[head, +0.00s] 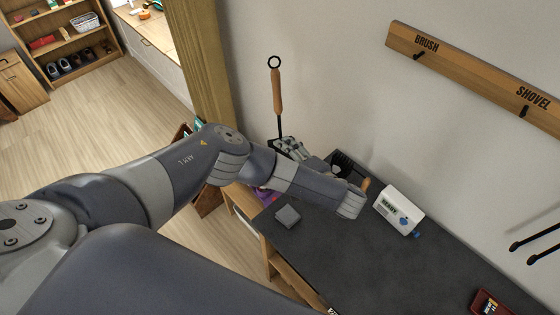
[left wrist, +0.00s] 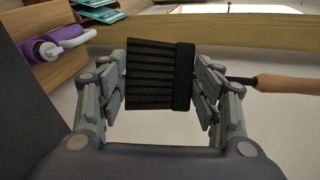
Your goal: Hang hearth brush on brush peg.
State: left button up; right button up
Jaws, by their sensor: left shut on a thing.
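The hearth brush has a wooden handle (head: 277,92) with a black ring at its top and a dark shaft below. In the head view it stands nearly upright, with its handle above my left gripper (head: 283,147). In the left wrist view, my left gripper (left wrist: 160,85) is shut on the black bristled head (left wrist: 155,75), one finger on each side. The shaft and handle (left wrist: 290,84) run off to the right there. The brush peg (head: 419,55) is a black hook under "BRUSH" on the wooden wall board, right of the brush and apart from it. My right gripper is not in view.
A shovel peg (head: 524,111) is on the same board. The dark tabletop (head: 350,262) holds a white labelled box (head: 398,210), a grey block (head: 287,216) and a red box (head: 492,302). Black rods (head: 535,240) are at the right edge. A wooden post (head: 203,60) stands left of the brush.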

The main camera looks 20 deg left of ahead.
pick_arm(q)
jog(key=w+d+r+m+t+h+p, duration=0.1)
jog(key=d+r+m+t+h, duration=0.2)
jog(key=d+m+t+h, duration=0.5)
jog(key=d+r+m+t+h+p, duration=0.1)
jog(key=d+r+m+t+h, duration=0.3)
jog(key=d, duration=0.7)
jog(key=w+d+f+n+g+b, duration=0.1)
jog(key=w+d+f+b, duration=0.1)
jog(key=w+b, duration=0.5)
jog(key=shift+w+d+h, duration=0.4)
jog(key=shift+w+d, duration=0.4)
jog(key=shift+w, duration=0.15)
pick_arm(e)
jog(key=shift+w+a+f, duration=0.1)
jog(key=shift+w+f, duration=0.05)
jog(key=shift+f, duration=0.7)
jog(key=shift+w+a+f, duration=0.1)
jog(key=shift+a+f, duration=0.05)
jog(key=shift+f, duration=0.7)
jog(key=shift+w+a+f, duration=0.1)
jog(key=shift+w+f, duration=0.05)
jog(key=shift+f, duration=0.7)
pick_arm(q)
jog(key=o, duration=1.2)
jog(key=shift+o, duration=0.4)
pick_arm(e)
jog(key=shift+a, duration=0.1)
